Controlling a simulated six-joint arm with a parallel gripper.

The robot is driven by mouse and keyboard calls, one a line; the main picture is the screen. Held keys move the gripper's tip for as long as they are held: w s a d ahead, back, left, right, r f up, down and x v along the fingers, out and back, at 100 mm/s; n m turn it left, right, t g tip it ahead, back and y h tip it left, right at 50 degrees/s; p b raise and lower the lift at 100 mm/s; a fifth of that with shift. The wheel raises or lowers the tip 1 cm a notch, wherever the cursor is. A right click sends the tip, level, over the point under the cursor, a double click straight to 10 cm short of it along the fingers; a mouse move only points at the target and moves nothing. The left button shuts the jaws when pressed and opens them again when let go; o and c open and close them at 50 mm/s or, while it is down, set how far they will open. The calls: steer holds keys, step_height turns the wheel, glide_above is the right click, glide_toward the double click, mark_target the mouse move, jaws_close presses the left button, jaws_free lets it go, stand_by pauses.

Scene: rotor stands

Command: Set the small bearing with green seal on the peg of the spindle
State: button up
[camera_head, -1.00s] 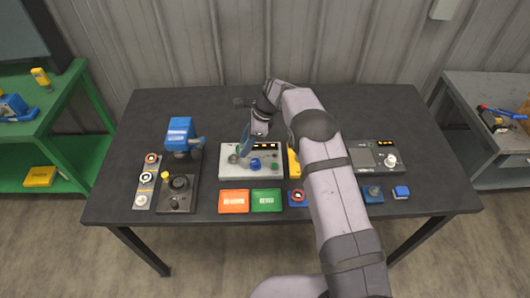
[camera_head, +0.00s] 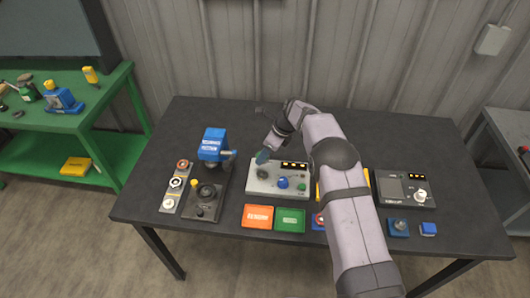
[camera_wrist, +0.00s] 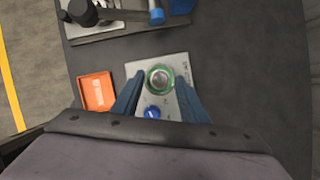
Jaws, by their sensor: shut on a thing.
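The small bearing with green seal (camera_wrist: 160,77) shows in the wrist view as a green-edged ring with a pale metallic middle. It sits between the tips of my gripper (camera_wrist: 160,84), whose two blue fingers are shut on it. In the head view my gripper (camera_head: 262,157) points down over the left part of a pale grey unit (camera_head: 254,190). A dark round fitting (camera_head: 264,174) lies just under the fingertips there. The spindle's peg is not clearly visible, and I cannot tell whether the bearing touches it.
A blue knob (camera_head: 283,183) stands on the unit close by. Orange (camera_head: 257,216) and green (camera_head: 290,220) trays lie in front. A blue-topped device (camera_head: 212,145) stands left. My arm covers the table right of the unit.

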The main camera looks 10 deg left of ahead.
mark_target(262, 172)
steer(key=shift+f+b, duration=1.05)
steer(key=shift+f, duration=0.85)
steer(key=shift+f+b, duration=0.5)
steer(key=shift+f, duration=0.05)
steer(key=shift+f+b, duration=0.3)
steer(key=shift+f, duration=0.15)
steer(key=shift+f+b, duration=1.2)
steer(key=shift+f, duration=0.2)
stand_by(2.2)
stand_by(0.3)
steer(key=o, duration=1.7)
steer(key=shift+c, duration=0.2)
steer(key=shift+r, duration=0.1)
